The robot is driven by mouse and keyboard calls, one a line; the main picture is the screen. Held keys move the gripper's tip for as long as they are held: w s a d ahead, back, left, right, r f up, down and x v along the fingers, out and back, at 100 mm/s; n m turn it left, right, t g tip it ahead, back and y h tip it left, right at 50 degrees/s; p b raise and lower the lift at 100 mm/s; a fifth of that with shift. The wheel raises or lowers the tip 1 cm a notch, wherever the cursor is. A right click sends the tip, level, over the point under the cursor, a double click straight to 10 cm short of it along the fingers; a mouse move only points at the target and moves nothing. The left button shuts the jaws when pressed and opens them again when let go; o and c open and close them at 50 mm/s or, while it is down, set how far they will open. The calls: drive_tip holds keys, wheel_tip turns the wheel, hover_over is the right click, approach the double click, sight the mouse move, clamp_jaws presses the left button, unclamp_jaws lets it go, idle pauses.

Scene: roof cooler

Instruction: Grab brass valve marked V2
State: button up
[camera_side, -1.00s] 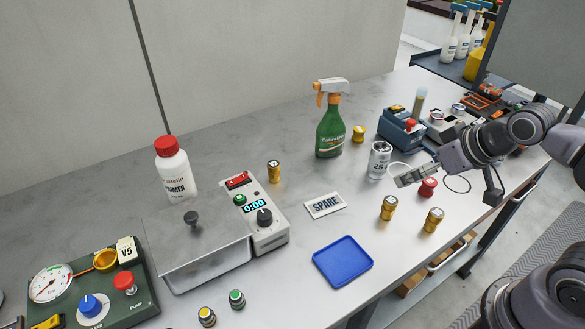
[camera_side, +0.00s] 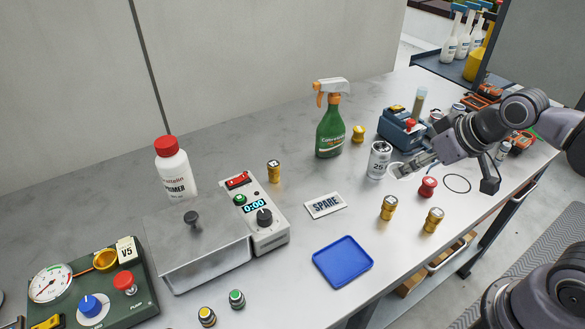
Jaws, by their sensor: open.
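Several small brass valves stand on the bench in the side view. One brass valve (camera_side: 388,207) and another (camera_side: 433,219) stand at the front right. A third (camera_side: 274,171) stands behind the control box, and one more (camera_side: 358,133) is at the back, right of the spray bottle. Their top marks are too small to read, so I cannot tell which is V2. My gripper (camera_side: 397,171) is open with nothing seen between its fingers. It hovers beside the grey can, above and behind the two front valves. The arm hides part of the bench behind it.
A grey can marked 25 (camera_side: 379,160) is close to my fingertips. A red knob (camera_side: 428,187) sits just below the gripper. A blue tray (camera_side: 343,261), a SPARE card (camera_side: 325,205) and a green spray bottle (camera_side: 330,125) stand left. Bench between card and front valves is clear.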

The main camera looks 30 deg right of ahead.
drive_tip(key=w+a+r+n+g, duration=0.25)
drive_tip(key=w+r, duration=0.25)
drive_tip(key=w, duration=0.3)
drive_tip(key=n+g, duration=0.4)
hover_over(274, 164)
wheel_tip(274, 164, down, 6)
drive_tip(key=shift+d+f, duration=0.15)
drive_tip(key=shift+f, duration=5.15)
clamp_jaws()
